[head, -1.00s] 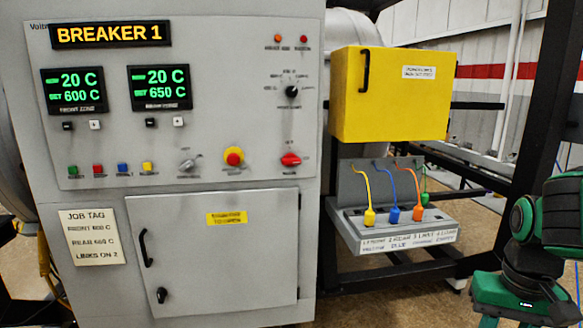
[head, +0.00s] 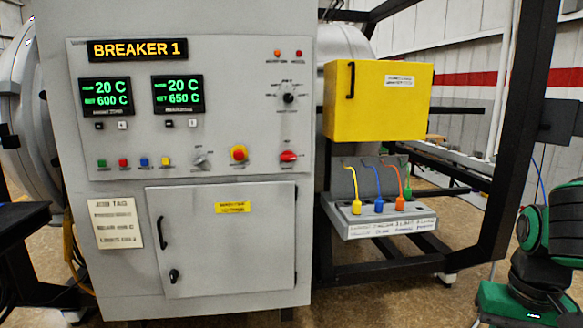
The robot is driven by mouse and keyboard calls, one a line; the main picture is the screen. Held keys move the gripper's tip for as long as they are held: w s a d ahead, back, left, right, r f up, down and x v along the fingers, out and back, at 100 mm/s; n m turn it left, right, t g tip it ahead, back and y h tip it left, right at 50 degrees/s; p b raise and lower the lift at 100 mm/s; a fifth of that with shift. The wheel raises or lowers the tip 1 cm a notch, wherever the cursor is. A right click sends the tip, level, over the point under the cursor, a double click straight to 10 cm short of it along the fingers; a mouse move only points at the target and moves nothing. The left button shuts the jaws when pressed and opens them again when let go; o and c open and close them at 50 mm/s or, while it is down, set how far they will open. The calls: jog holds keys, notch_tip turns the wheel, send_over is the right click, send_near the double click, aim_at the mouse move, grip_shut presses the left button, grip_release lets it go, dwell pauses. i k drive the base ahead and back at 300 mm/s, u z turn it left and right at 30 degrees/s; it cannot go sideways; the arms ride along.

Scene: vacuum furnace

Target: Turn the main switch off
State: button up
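The main switch is most likely the red rotary knob (head: 288,156) at the lower right of the grey control panel (head: 225,130); its label is too small to read. Its handle lies roughly sideways. A green and black part of my arm (head: 540,260) shows at the right edge of the head view, well apart from the panel. My gripper is not in view.
The panel has a red and yellow stop button (head: 239,153), a grey selector (head: 200,158) and a black rotary knob (head: 288,98). A display reads BREAKER 1 (head: 138,50). A yellow box (head: 376,101) and a plug tray (head: 385,222) stand right. Floor in front shows free.

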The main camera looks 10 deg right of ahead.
aim_at(287, 155)
jog(key=u, duration=0.45)
jog(key=i, duration=1.1)
jog(key=z, duration=0.45)
